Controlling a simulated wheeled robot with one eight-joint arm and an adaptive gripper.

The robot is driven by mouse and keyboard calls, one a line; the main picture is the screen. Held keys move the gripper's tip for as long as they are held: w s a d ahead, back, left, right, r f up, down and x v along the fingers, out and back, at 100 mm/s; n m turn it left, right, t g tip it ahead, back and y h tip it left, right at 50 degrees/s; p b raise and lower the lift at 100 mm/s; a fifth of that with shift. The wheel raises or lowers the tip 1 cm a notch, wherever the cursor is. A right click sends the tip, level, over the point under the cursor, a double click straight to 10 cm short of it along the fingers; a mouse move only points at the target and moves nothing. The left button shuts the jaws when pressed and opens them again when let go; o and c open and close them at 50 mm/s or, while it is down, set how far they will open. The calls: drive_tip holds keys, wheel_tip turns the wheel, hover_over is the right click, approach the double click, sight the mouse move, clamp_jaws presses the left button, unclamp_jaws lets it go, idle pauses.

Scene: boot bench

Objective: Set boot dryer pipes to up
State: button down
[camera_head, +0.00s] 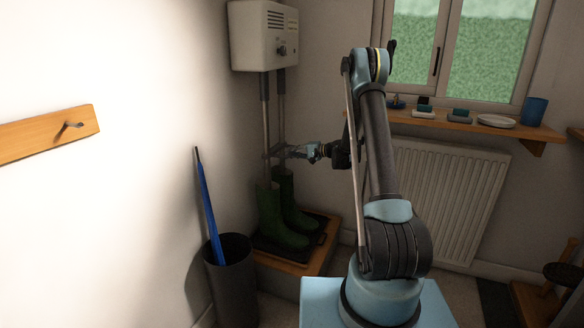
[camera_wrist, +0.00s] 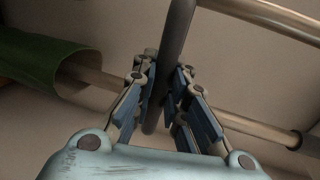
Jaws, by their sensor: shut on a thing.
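The boot dryer (camera_head: 262,38) is a cream box with a dark knob, high on the corner wall. Two pipes (camera_head: 266,125) hang from it, dark above and metallic below, and run down to the green boots (camera_head: 271,218). In the wrist view, one pipe (camera_wrist: 240,122) enters a green boot shaft (camera_wrist: 42,62); another pipe (camera_wrist: 270,16) crosses the upper right. My gripper (camera_head: 284,153) is at the pipes, above the boots. In the wrist view its fingers (camera_wrist: 162,98) are closed around a dark bar (camera_wrist: 178,35) lying across the pipes.
The boots stand on a dark tray on a low wooden bench (camera_head: 318,262). A dark bin (camera_head: 233,285) with a blue umbrella (camera_head: 209,200) stands left of it. A radiator (camera_head: 455,195) and a wooden shelf (camera_head: 450,123) with small items are at right.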

wheel_tip(320, 180, up, 9)
drive_tip(key=shift+f, duration=0.2)
idle(0.3)
drive_tip(key=c, duration=1.6)
unclamp_jaws()
drive_tip(key=v, duration=1.2)
drive_tip(key=shift+f, duration=0.1)
